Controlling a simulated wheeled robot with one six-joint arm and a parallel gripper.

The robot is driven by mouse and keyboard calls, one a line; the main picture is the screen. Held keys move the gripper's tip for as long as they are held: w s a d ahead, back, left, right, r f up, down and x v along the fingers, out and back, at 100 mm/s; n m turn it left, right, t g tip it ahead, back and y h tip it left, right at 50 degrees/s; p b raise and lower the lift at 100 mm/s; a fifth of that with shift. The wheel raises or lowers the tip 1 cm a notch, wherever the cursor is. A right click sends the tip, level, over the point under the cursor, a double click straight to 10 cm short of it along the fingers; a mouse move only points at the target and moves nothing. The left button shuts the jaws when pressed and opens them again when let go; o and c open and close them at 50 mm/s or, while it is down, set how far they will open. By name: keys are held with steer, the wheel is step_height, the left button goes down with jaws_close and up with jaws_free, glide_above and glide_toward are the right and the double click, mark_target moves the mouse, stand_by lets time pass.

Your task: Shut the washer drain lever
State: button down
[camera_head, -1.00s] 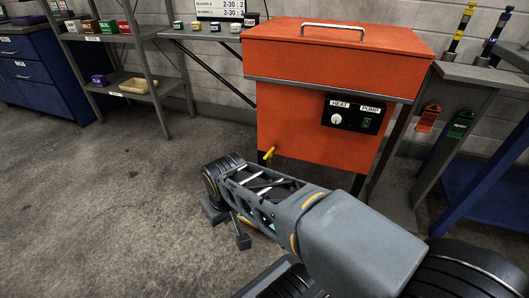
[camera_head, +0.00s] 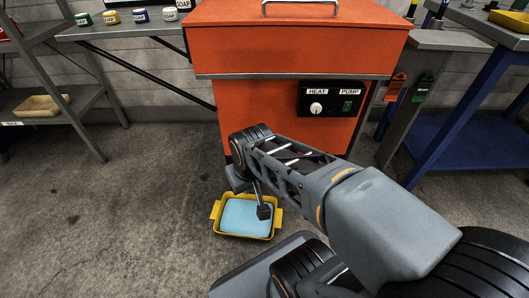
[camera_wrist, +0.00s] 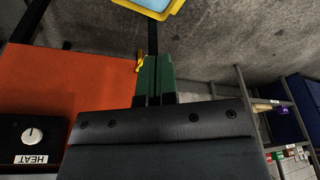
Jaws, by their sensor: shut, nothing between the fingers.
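The washer (camera_head: 290,50) is an orange cabinet with a lid. It also fills the left of the wrist view (camera_wrist: 60,85), which is turned upside down. The small yellow drain lever (camera_wrist: 139,62) shows at the washer's edge in the wrist view, just left of my fingertips; whether they touch cannot be told. In the head view my arm hides the lever. My gripper (camera_wrist: 152,62) has green fingers, shut together and empty. A yellow tray (camera_head: 246,237) holding pale blue liquid sits on the floor in front of the washer.
A control panel (camera_head: 331,101) with a HEAT knob is on the washer's front. Grey shelves (camera_head: 45,110) stand at left, with a beige tray. A blue-framed bench (camera_head: 470,130) stands at right. The floor at left is clear.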

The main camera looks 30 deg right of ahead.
steer(key=shift+w+d, duration=0.15)
steer(key=shift+w, duration=0.1)
steer(key=w+d+f+m+g+y+p, duration=0.1)
steer(key=w+d+f+m+y+p, duration=0.15)
steer(key=w+m, duration=0.3)
steer(key=w+d+f+m+y+p, duration=0.1)
steer(key=w+d+m+y, duration=0.1)
steer(key=w+d+m, duration=0.35)
steer(key=w+d+f+m+t+y+p, duration=0.2)
steer(key=d+f+m, duration=0.7)
steer(key=m, duration=0.6)
steer(key=shift+w+d+t+p, duration=0.35)
steer(key=shift+w+d+t, duration=0.35)
steer(key=shift+d+t, duration=0.5)
